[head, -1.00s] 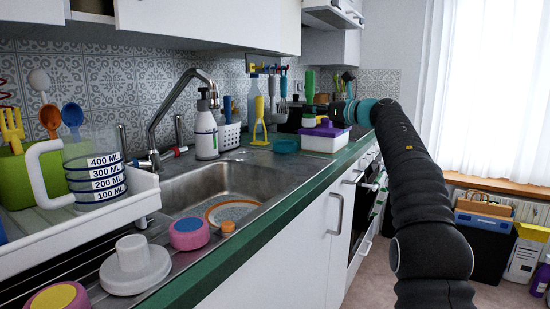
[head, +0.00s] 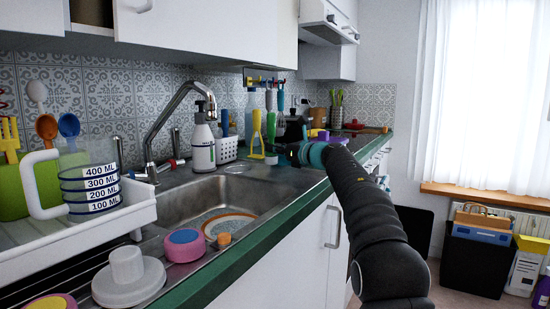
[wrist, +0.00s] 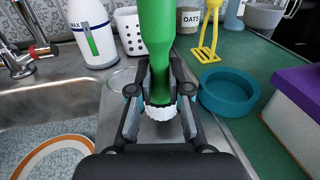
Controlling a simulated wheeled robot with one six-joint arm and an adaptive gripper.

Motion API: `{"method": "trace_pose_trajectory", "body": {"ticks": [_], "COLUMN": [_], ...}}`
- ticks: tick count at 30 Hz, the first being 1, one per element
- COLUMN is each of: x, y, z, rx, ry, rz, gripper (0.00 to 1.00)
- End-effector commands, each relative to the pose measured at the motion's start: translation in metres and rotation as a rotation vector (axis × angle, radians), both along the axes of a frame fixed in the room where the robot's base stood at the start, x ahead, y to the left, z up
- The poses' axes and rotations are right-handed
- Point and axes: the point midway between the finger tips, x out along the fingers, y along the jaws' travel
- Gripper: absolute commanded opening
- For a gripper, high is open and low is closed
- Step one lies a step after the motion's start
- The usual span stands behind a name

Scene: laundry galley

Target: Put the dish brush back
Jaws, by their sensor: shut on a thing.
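The dish brush (wrist: 157,35) has a green handle and a white bristle head. In the wrist view it stands upright, head down, between the fingers of my gripper (wrist: 160,92), which is shut on it. In the head view its green handle (head: 281,98) rises above my gripper (head: 287,150), at the counter beyond the sink. The fingers partly hide the lower brush. I cannot tell whether the bristles touch the surface below. A white perforated caddy (wrist: 130,31) stands behind and left of the brush; it also shows in the head view (head: 229,149).
A teal bowl (wrist: 229,108) stands close right of my gripper. A white soap bottle (wrist: 85,32), a yellow utensil (wrist: 207,40) and an oats jar (wrist: 188,18) stand behind. A purple-lidded box (wrist: 300,88) is far right. The sink (head: 240,190) holds a plate (wrist: 55,160).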

Motion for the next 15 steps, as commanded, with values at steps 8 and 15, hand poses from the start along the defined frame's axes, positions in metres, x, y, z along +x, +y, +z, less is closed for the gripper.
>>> {"method": "trace_pose_trajectory", "body": {"ticks": [8, 15], "x": [0.000, 0.000], "y": [0.000, 0.000], "z": [-0.021, -0.023], "rx": [0.000, 0.000], "ry": [0.000, 0.000], "rz": [0.000, 0.000], "gripper": [0.00, 0.00]}}
